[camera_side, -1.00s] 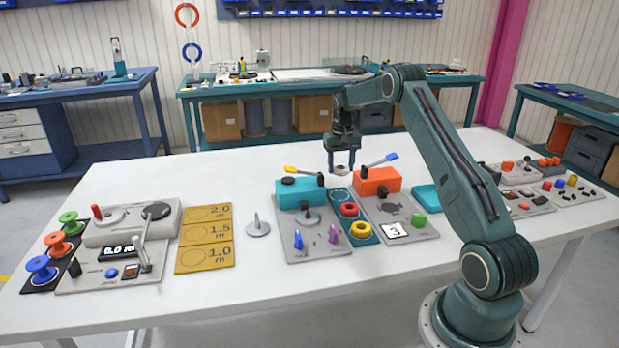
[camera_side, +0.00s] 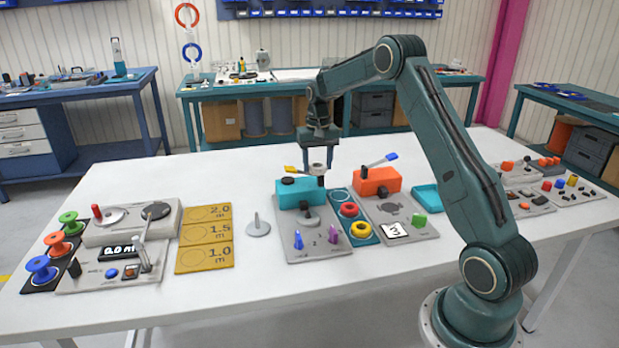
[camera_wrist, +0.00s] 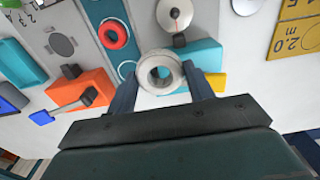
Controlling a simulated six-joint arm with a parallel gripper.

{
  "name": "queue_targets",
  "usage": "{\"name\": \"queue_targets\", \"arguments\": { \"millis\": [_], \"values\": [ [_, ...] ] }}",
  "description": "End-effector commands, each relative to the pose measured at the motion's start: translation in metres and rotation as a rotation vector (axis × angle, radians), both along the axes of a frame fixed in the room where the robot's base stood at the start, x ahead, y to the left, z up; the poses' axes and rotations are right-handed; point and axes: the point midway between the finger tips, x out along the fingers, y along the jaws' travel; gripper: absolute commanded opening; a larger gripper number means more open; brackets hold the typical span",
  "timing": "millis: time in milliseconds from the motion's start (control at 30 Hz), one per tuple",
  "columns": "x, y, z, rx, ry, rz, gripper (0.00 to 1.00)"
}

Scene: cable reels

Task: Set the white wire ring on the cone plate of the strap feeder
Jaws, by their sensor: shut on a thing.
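My gripper (camera_side: 317,171) is shut on the white wire ring (camera_wrist: 161,72), whose open centre shows in the wrist view. It hangs above the back edge of the teal machine (camera_side: 292,196), by the yellow lever. A round grey plate with a small pointed centre (camera_wrist: 174,14) sits in front of the teal box; it looks like the cone plate and also shows in the side view (camera_side: 309,220). No ring lies on it. I cannot tell for certain which machine is the strap feeder. In the side view the ring is small and partly covered by the fingers.
An orange box (camera_side: 378,181) with a blue-tipped lever (camera_side: 386,158) stands to the right. A strip between the machines carries a red ring (camera_side: 349,210) and a yellow ring (camera_side: 361,229). A loose spiked disc (camera_side: 258,229) lies left, beside yellow length plates (camera_side: 205,255).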

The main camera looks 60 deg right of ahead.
Motion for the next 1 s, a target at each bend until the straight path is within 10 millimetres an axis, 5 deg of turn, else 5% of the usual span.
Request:
{"name": "queue_targets", "arguments": {
  "millis": [367, 700, 1000],
  "values": [
    [-0.004, 0.061, 0.000, 0.000, 0.000, 0.001, 0.29],
    [-0.004, 0.060, -0.045, 0.001, 0.002, -0.002, 0.29],
    [-0.004, 0.059, -0.052, 0.000, 0.000, -0.002, 0.29]
  ]
}}
